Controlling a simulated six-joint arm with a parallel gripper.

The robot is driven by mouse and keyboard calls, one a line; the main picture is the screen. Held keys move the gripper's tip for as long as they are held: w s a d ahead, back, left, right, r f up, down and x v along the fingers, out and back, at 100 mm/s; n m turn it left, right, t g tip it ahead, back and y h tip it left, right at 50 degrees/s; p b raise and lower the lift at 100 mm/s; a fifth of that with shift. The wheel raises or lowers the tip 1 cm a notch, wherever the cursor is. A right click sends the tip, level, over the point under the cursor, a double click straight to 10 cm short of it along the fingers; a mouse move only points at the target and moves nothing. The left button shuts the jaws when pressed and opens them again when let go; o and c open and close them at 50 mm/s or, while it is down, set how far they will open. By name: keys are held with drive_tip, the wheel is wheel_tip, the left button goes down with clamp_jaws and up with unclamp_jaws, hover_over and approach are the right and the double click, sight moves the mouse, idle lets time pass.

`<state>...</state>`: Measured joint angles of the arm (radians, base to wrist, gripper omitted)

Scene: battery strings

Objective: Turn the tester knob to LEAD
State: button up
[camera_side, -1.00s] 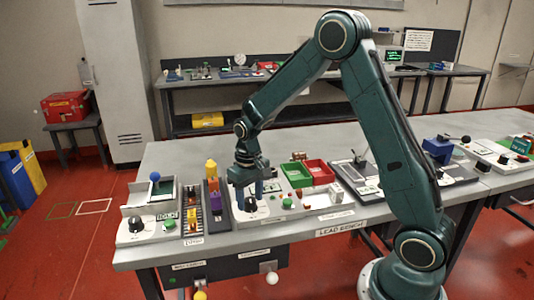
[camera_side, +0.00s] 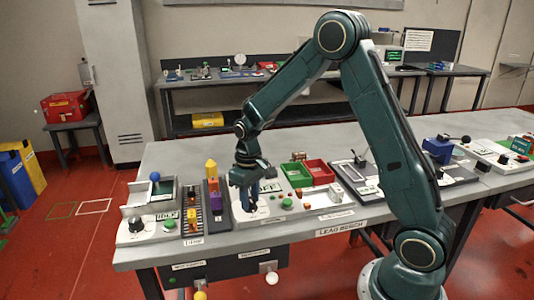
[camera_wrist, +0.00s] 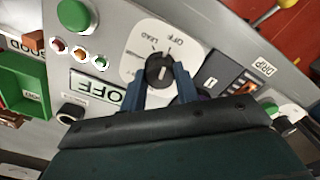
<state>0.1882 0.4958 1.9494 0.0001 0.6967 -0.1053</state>
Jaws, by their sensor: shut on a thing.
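LEAD and OFF are printed beside each other along the dial's edge in the wrist view. My gripper (camera_wrist: 162,80) is shut on the knob, with a blue finger on each side. In the side view my gripper (camera_side: 246,203) reaches down onto the tester panel (camera_side: 270,211), and the knob is mostly hidden by the fingers. The tester's display (camera_wrist: 98,89) reads OFF; it also shows in the side view (camera_side: 270,186).
A green button (camera_wrist: 74,14) and several small coloured lamps are near the dial. A rack with a purple block (camera_side: 212,187) and a yellow block stands close left of my gripper. Green and red bins (camera_side: 318,172) stand behind to the right.

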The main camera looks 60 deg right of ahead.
drive_tip(key=shift+n, duration=1.9)
drive_tip(key=shift+n, duration=1.6)
drive_tip(key=o, duration=0.8)
drive_tip(key=shift+r, duration=0.1)
